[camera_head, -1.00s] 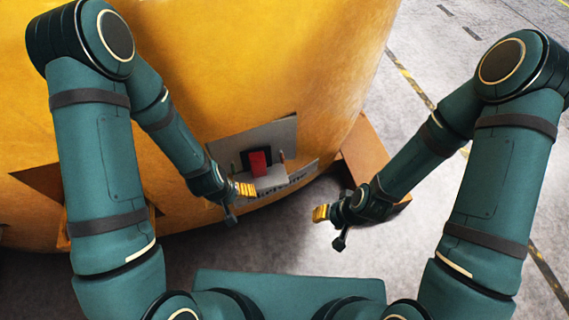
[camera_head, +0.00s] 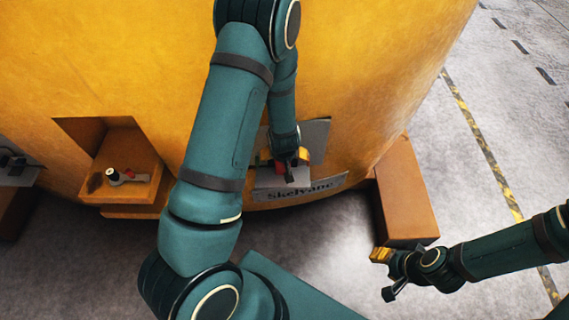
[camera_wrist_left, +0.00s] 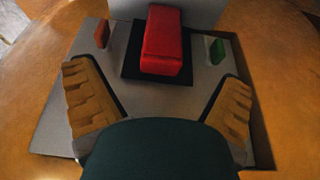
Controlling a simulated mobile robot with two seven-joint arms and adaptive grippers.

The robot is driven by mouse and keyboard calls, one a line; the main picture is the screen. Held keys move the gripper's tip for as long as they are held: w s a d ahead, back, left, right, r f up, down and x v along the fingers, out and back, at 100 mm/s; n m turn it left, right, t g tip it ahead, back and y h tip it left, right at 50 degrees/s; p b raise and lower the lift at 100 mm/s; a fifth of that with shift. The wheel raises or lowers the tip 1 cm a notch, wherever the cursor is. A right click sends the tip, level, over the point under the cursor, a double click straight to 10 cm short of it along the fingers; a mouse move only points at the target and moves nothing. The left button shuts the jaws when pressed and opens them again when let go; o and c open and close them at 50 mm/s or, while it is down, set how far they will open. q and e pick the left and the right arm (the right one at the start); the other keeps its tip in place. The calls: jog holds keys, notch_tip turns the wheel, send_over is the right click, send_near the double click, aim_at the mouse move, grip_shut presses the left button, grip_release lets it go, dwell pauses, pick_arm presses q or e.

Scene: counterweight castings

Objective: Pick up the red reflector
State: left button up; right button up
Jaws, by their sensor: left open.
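The red reflector (camera_wrist_left: 162,42) is a red block on a black square pad (camera_wrist_left: 130,65), on a grey ledge in the yellow body. In the head view the red reflector (camera_head: 280,168) is mostly hidden by my left arm and gripper. My left gripper (camera_head: 288,160) is over the ledge. In the left wrist view my left gripper (camera_wrist_left: 155,76) is open, its yellow fingers wide apart on either side of the near end of the block, not touching it. My right gripper (camera_head: 384,272) is away to the right above the floor; its opening is unclear.
A small green piece (camera_wrist_left: 217,50) stands right of the reflector and a small brownish-red one (camera_wrist_left: 102,34) left. A grey back plate (camera_head: 318,135) rises behind. An orange block (camera_head: 408,190) juts out at right. An orange shelf (camera_head: 112,188) holds small items at left.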

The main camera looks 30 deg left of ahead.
aim_at(279, 168)
pick_arm(q)
jog(key=shift+a+b+x, duration=0.2)
jog(key=shift+b+x, duration=0.35)
jog(key=shift+x, duration=1.5)
jog(key=shift+a+b+x, duration=0.15)
jog(key=shift+b+x, duration=0.35)
jog(key=shift+x, duration=1.5)
jog(key=shift+w+r, duration=0.15)
jog(key=shift+w, duration=0.05)
jog(key=shift+c, duration=0.2)
jog(key=c, duration=1.3)
